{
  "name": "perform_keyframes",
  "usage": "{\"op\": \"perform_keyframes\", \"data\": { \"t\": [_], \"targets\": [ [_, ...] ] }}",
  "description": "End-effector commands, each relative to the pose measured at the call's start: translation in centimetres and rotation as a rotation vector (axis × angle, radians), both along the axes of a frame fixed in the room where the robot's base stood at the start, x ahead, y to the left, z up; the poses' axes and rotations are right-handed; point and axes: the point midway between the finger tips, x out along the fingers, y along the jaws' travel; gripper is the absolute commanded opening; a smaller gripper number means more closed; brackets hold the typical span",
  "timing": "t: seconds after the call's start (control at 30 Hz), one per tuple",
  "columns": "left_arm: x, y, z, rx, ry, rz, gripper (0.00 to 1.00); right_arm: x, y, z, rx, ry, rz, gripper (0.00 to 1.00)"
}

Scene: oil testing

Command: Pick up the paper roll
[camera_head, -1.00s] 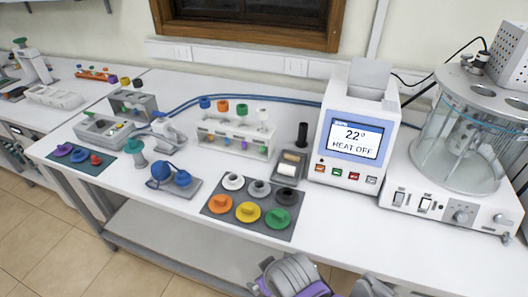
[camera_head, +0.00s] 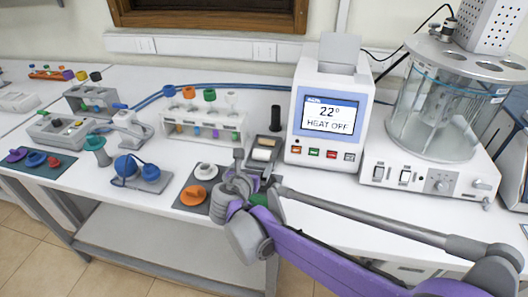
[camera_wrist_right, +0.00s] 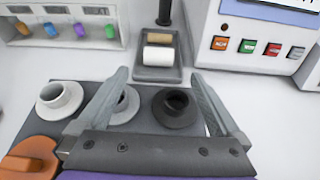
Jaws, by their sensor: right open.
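The white paper roll (camera_head: 261,155) lies in a small dark grey tray (camera_wrist_right: 143,74) on the bench. In the right wrist view the white paper roll (camera_wrist_right: 159,58) lies ahead of my fingertips, centred between them, in front of a brown roll (camera_wrist_right: 160,40). My right gripper (camera_head: 257,172) is open and empty, on the near side of the tray and above the mat of knobs. In the right wrist view the right gripper (camera_wrist_right: 160,76) has its fingers spread, apart from the roll. My left gripper is not in view.
A black cylinder (camera_head: 275,118) stands at the tray's back. The heater unit (camera_head: 326,118) is close on the right. A vial rack (camera_head: 202,132) is at the left. The mat (camera_wrist_right: 97,91) with several knobs lies under the right gripper.

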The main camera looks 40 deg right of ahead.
Motion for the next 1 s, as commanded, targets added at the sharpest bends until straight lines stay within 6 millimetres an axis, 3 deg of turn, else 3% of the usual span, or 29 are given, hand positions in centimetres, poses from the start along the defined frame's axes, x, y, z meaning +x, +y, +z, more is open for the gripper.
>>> {"op": "perform_keyframes", "data": {
  "t": [0.8, 1.0],
  "targets": [
    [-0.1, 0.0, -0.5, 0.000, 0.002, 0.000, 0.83, 6.0, -7.2, -3.7, -0.015, 0.009, 0.003, 1.00],
    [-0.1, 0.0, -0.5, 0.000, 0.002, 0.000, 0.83, 6.5, -7.8, -4.0, -0.014, 0.008, 0.006, 1.00]
  ]
}}
